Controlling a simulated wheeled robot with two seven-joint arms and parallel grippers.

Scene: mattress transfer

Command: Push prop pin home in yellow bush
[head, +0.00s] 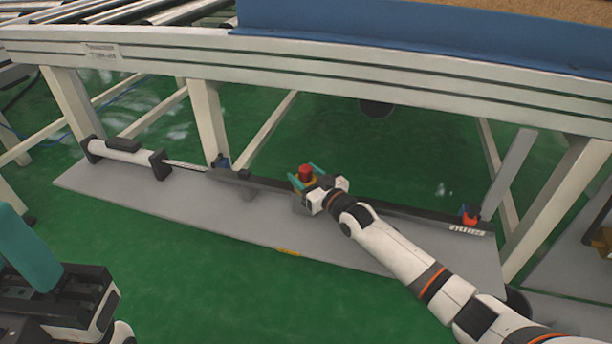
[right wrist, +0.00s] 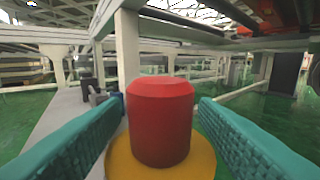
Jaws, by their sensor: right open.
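The prop pin's red head (head: 305,170) stands upright in the yellow bush (head: 311,184), on the dark bar along the low grey plate. In the right wrist view the red head (right wrist: 160,122) fills the middle, with the round yellow bush (right wrist: 205,163) directly beneath it. My right gripper (head: 307,175) is open. Its teal fingers stand on either side of the red head, with a gap visible on each side. The pin's shank is hidden. Part of my left gripper (head: 50,270) shows at the lower left, away from the pin; its jaw opening cannot be made out.
The grey base plate (head: 200,205) lies low over the green floor. A white cylinder (head: 125,152) in black brackets is at its left end. A red and blue fitting (head: 469,215) is at the right. A pale frame beam (head: 300,75) and its legs stand behind and above.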

